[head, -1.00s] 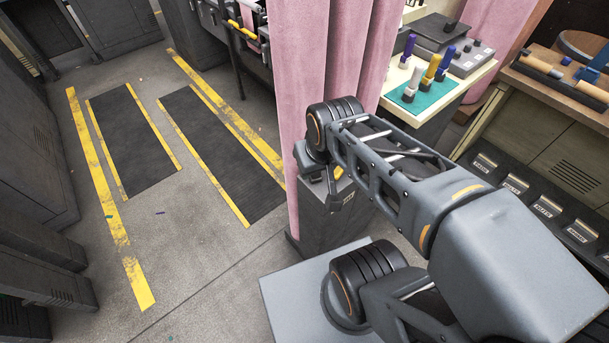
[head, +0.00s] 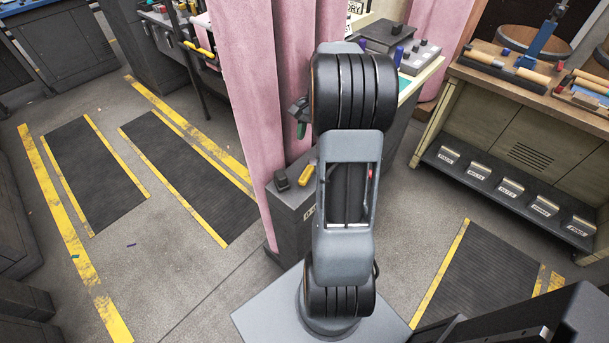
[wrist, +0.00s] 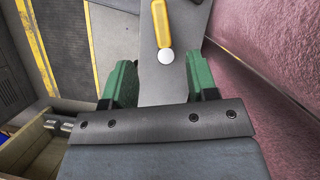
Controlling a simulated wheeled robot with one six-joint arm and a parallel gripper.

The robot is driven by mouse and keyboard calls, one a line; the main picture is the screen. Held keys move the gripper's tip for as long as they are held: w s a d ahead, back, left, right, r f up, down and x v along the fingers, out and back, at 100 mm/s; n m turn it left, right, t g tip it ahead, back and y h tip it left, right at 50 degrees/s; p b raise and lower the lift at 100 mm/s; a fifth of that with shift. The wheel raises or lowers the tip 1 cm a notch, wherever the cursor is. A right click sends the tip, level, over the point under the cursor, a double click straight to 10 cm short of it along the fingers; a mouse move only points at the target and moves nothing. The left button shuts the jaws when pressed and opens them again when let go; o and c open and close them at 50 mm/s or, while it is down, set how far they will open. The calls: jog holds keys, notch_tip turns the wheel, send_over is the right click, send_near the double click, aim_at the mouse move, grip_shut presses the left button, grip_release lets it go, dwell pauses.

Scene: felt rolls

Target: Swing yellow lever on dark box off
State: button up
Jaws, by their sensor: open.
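The dark box (head: 290,213) stands behind my arm in the head view, beside a pink curtain. The yellow lever (head: 304,174) lies on its top, beside a small dark knob (head: 281,180). In the wrist view the yellow lever (wrist: 158,24) is ahead of my gripper (wrist: 160,72), running up from a pale round pivot (wrist: 166,57) on the box's grey top (wrist: 160,88). My green fingers are spread apart with nothing between their tips. The lever lies beyond them, roughly centred in the gap. In the head view my arm mostly hides the gripper; a green finger shows above the box.
The pink curtain (head: 250,100) hangs close beside the box, and fills the right of the wrist view (wrist: 265,60). A workbench (head: 520,145) with labelled bins stands at right. Open floor with black mats (head: 175,165) and yellow stripes lies at left.

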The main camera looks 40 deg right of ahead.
aim_at(304, 176)
jog(key=x, duration=1.3)
jog(key=shift+f, duration=0.1)
grip_shut()
